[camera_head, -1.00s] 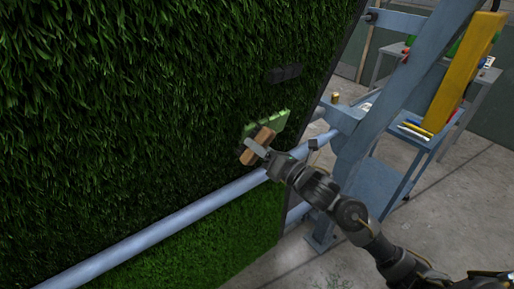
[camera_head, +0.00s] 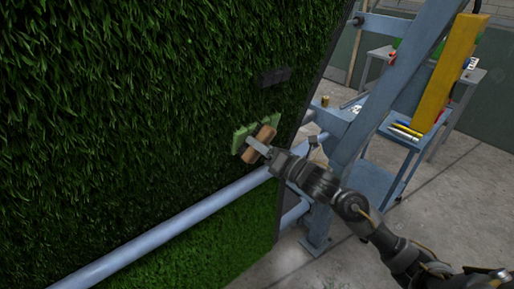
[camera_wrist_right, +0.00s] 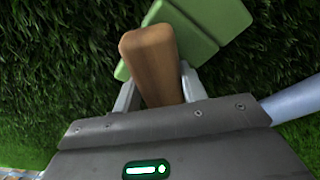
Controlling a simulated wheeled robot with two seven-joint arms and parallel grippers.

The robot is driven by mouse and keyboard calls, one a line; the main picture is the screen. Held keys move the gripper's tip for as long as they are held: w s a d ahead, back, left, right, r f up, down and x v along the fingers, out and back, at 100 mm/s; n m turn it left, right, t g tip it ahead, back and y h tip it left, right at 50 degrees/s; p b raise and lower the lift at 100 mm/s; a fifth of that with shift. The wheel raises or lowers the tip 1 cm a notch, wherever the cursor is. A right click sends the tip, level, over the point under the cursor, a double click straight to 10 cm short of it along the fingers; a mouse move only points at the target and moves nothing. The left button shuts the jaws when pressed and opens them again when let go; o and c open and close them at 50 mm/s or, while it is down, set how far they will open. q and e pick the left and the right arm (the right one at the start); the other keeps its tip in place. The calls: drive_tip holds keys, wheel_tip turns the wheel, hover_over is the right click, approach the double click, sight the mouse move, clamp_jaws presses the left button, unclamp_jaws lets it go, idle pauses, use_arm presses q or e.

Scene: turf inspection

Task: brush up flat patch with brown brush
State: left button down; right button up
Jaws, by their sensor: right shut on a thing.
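My right gripper (camera_head: 257,146) is shut on the brown brush (camera_head: 263,137), whose wooden body sits between its fingers. Whether the brush touches the patch, I cannot tell. The brush's underside is hidden. My left gripper is not in view.
The dark green turf panel (camera_head: 130,100) fills the left. A dark rectangle (camera_head: 275,75) sits above the patch. A blue-grey rail (camera_head: 180,220) crosses below it. A blue frame (camera_head: 375,115) and a blue cart (camera_head: 385,165) stand at the right, with concrete floor around.

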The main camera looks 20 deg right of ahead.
sight(273, 138)
drive_tip(key=shift+w+d, duration=0.15)
drive_tip(key=shift+d, duration=0.1)
drive_tip(key=shift+w+d, duration=0.3)
drive_tip(key=shift+d, duration=0.6)
drive_tip(key=shift+w+d+r+b, duration=0.1)
drive_tip(key=shift+w+d+b, duration=0.15)
drive_tip(key=shift+d, duration=0.25)
drive_tip(key=shift+w+d+b, duration=0.15)
drive_tip(key=shift+d+b, duration=0.1)
drive_tip(key=shift+d, duration=0.2)
drive_tip(key=shift+d, duration=0.1)
drive_tip(key=shift+w+d+b, duration=0.35)
drive_tip(key=shift+w+d, duration=0.05)
drive_tip(key=shift+d, duration=0.45)
drive_tip(key=shift+w+d+b, duration=0.35)
drive_tip(key=shift+d, duration=0.55)
